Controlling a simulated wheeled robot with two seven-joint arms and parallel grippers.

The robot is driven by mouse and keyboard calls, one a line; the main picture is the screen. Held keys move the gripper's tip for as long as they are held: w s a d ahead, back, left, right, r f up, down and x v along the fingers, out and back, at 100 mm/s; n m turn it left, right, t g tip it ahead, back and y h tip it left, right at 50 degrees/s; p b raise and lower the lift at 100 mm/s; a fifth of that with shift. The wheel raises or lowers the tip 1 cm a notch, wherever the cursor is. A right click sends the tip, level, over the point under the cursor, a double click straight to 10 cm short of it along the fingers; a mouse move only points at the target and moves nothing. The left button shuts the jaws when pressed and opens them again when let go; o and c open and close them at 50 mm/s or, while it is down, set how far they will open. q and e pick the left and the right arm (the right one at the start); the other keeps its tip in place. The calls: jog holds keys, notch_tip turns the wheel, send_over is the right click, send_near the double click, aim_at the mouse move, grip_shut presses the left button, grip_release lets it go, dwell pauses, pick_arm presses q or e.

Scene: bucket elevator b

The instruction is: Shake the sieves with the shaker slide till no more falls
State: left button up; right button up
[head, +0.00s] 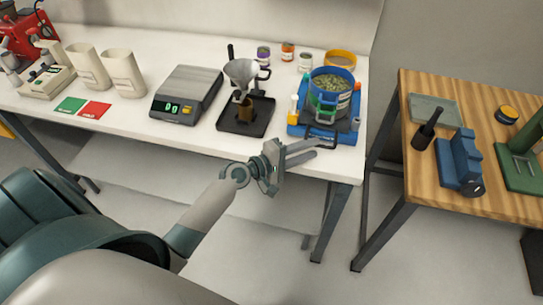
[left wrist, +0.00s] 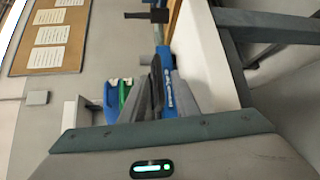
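The sieve shaker has a blue base (head: 348,133) at the right end of the white table. A round sieve stack (head: 330,105) stands on it, with greenish grains (head: 332,82) visible on top. A black handle (head: 321,141) sticks out at the base's front, likely the shaker slide. My left gripper (head: 316,149) is just in front of the table edge, close to this handle. Its fingers look apart, and I see nothing clearly clamped. In the left wrist view the fingers (left wrist: 160,105) point toward the blue base (left wrist: 168,86), with a dark piece between them. My right gripper is out of view.
A black tray (head: 262,125) with a funnel stand and a scale (head: 187,93) reading 0 g are left of the shaker. Several small jars (head: 287,52) stand behind. A wooden table (head: 440,185) with a blue device (head: 459,162) is to the right, across a gap.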

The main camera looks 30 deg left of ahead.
pick_arm(q)
jog(key=b+v, duration=0.4)
jog(key=v, duration=1.1)
jog(key=shift+s+r+b, duration=0.15)
jog(key=shift+s+b, duration=0.15)
jog(key=shift+s, duration=0.1)
jog(key=shift+a, duration=0.1)
